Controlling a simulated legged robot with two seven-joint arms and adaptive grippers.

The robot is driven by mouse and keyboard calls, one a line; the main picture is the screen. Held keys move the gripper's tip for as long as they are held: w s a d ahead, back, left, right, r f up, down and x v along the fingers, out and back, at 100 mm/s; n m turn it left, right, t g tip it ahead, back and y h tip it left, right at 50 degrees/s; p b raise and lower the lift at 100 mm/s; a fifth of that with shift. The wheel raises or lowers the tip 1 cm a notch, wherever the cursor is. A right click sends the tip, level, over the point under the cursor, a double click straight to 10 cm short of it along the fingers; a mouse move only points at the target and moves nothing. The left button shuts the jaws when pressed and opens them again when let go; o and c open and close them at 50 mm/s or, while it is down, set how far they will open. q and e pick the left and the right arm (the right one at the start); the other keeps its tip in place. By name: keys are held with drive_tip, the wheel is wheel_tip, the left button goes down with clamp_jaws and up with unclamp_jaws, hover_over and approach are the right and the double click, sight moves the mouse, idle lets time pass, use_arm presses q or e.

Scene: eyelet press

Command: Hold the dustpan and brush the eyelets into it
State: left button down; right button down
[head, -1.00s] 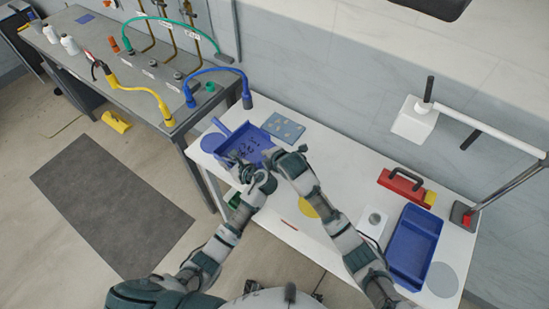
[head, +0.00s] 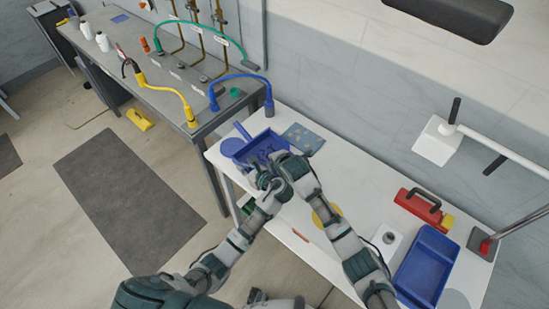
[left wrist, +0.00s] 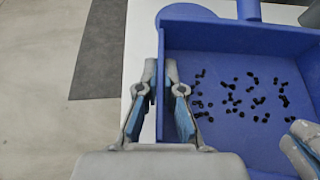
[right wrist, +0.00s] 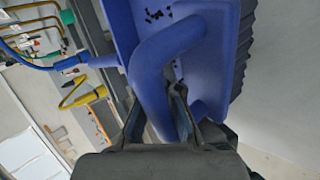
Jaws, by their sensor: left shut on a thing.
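The blue dustpan (head: 262,146) lies at the left end of the white table, its handle (head: 243,132) pointing up-left. Many small black eyelets (left wrist: 240,95) lie scattered on its floor in the left wrist view. My left gripper (left wrist: 160,80) is shut on the dustpan's left side wall. My right gripper (head: 287,162) is by the dustpan's right side; its fingers (right wrist: 163,112) straddle a curved blue handle (right wrist: 165,60). This looks like the brush handle, beside a dark ridged edge (right wrist: 245,55). Whether the fingers press on it is unclear. In the head view the arms hide the brush.
A blue-grey patterned sheet (head: 303,138) lies behind the dustpan. To the right are a red toolbox (head: 420,208), a blue tray (head: 428,265) and a lamp (head: 438,140). A grey bench with hoses (head: 150,50) stands at left. A yellow disc (head: 325,215) lies mid-table.

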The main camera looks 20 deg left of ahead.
use_arm(q)
drive_tip(key=shift+w+d+f, duration=0.15)
drive_tip(key=shift+d+f, duration=0.05)
drive_tip(key=shift+f, duration=0.1)
use_arm(e)
drive_tip(key=r, duration=0.6)
drive_tip(key=shift+s+a, duration=0.2)
drive_tip(key=shift+a, duration=0.15)
use_arm(q)
drive_tip(key=shift+a+r, duration=0.1)
use_arm(e)
drive_tip(key=shift+f, duration=0.1)
drive_tip(key=d+g, duration=0.1)
drive_tip(key=s+d+f+n+g, duration=0.1)
drive_tip(key=d, duration=0.1)
drive_tip(key=d+n+g+y, duration=0.1)
drive_tip(key=d, duration=0.1)
drive_tip(key=shift+s+f+g, duration=0.2)
drive_tip(key=shift+f+g, duration=0.05)
drive_tip(key=shift+g, duration=0.05)
drive_tip(key=shift+d+f, duration=0.1)
drive_tip(key=shift+f, duration=0.05)
use_arm(q)
drive_tip(key=shift+a, duration=0.1)
use_arm(e)
drive_tip(key=shift+f, duration=2.6)
